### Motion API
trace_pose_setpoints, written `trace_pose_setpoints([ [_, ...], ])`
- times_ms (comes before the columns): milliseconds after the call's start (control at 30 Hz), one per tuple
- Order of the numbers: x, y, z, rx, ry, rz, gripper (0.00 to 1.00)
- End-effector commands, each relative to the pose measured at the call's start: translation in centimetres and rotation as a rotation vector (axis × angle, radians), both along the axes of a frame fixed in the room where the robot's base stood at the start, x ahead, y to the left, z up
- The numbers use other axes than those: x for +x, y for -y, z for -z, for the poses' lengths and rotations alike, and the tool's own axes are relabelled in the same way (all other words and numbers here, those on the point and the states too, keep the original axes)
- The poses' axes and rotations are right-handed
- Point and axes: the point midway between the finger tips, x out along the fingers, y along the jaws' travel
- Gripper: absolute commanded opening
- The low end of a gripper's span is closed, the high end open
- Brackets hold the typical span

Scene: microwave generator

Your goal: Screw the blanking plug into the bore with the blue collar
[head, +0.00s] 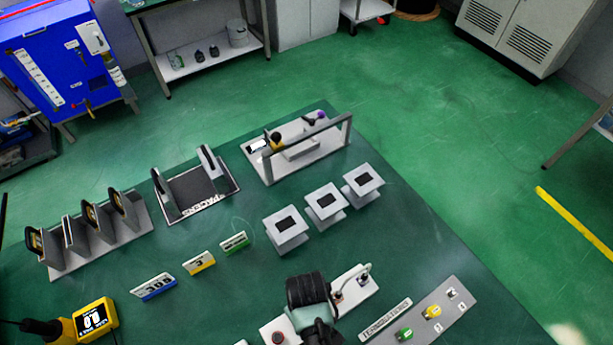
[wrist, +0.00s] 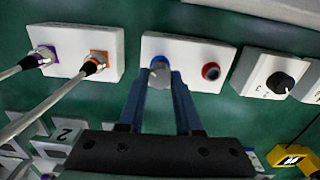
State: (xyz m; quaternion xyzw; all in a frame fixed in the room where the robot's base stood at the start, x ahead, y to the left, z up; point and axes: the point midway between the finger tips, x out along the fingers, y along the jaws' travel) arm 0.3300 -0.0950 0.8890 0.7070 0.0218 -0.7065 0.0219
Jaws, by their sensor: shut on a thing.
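In the wrist view a white block (wrist: 188,80) carries two bores side by side. The left one has a blue collar (wrist: 157,62) and the right one a red collar (wrist: 211,71). My gripper (wrist: 159,77) is shut on the grey blanking plug (wrist: 159,75), one blue finger on each side of it. The plug is at the blue collar and covers most of that bore. I cannot tell how deep it sits. In the head view my arm hides the fingertips and plug.
A second white block (wrist: 84,47) at left has purple-collared and orange-collared fittings with grey rods or cables. A block with a black knob (wrist: 281,84) stands at right. In the head view, three grey stands (head: 323,205) and several racks stand farther back on the green table.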

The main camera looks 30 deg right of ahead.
Motion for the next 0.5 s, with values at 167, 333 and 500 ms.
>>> trace_pose_setpoints([
  [167, 0.01, 0.00, 0.41, 0.000, 0.000, 0.000, 0.00],
  [333, 0.02, 0.01, 0.75, 0.000, 0.001, 0.000, 0.00],
  [500, 0.02, 0.01, 1.03, 0.000, 0.001, 0.000, 0.35],
])
